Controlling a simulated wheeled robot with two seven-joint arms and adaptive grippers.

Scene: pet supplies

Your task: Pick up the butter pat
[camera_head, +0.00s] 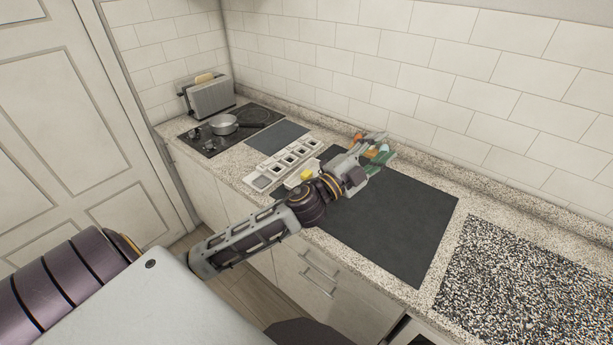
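A small yellow block (307,174), which looks like the butter pat, sits on or in a small white dish at the left edge of the dark mat (400,220). My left arm reaches across the counter from the lower left and passes just right of the yellow block, close to it in the picture. My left gripper (374,160) is beyond the yellow block, over the back of the mat, beside small orange and green items. It is too small and cluttered to tell whether its fingers are open or shut. My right gripper is not in view.
Small orange and green items (384,150) are near the backsplash. A row of white compartments (284,164) lies left of the mat. A pan (224,124) on a black hob and a toaster (209,98) with bread stand at the far left. The mat's right part is clear.

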